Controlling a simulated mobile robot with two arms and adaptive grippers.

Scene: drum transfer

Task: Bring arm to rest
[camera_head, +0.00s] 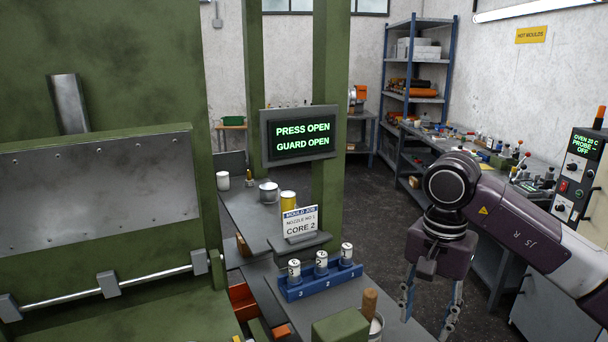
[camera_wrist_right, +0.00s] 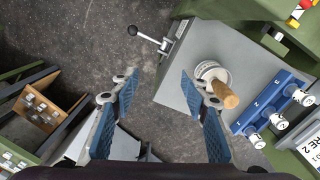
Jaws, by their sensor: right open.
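My right arm reaches in from the right in the head view. Its right gripper (camera_head: 430,300) hangs pointing down, just right of the bench corner, over the floor. The right wrist view shows the right gripper (camera_wrist_right: 160,95) with its two blue-padded fingers spread apart and nothing between them. Grey floor and the bench edge lie below it. A pot with a wooden handle (camera_wrist_right: 222,92) stands on the bench beside the right-hand finger; its wooden handle also shows in the head view (camera_head: 369,302). My left gripper is not in view.
A blue rack (camera_head: 320,281) holds three numbered cores on the bench. A sign (camera_head: 300,222) reads "CORE 2". A screen (camera_head: 301,134) reads "PRESS OPEN, GUARD OPEN". The green press fills the left. A long workbench (camera_head: 480,175) runs along the right wall. Open floor lies between.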

